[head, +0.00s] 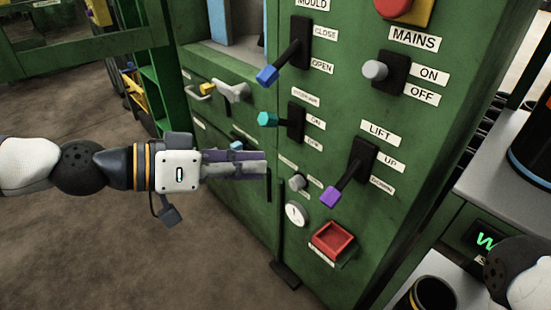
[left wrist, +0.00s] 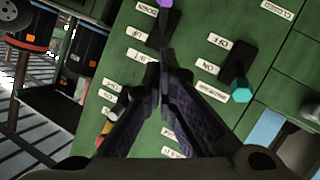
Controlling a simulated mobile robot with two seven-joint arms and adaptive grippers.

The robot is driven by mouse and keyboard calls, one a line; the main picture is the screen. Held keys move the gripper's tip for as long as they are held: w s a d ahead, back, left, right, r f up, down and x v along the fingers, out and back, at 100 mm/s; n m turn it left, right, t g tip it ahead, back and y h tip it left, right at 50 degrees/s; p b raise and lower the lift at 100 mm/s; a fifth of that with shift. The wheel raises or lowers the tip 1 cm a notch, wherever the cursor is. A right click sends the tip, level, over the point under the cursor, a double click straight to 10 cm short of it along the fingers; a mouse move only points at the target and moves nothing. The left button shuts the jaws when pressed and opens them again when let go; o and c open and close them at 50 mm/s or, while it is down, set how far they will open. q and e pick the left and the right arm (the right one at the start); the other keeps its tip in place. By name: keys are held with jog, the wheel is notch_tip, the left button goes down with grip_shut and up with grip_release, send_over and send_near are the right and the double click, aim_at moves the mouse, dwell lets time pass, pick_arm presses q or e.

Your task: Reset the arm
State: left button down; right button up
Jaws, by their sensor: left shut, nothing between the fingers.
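My left gripper (head: 264,165) reaches in from the left in front of the green machine panel (head: 335,130). It is shut and empty, its fingers meeting in the left wrist view (left wrist: 163,62). In the head view it is below the teal-tipped lever (head: 268,119) and left of the purple-tipped lift lever (head: 330,196), apart from both in the picture. The left wrist view shows the panel upside down, with the teal tip (left wrist: 241,92) right of the fingers and the purple tip (left wrist: 166,3) at the top edge. My right gripper is out of view.
A dark cup (head: 433,293) stands at lower right. The floor at lower left is clear.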

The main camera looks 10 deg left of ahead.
pick_arm(q)
jog(key=shift+s+a, duration=0.2)
dwell(0.3)
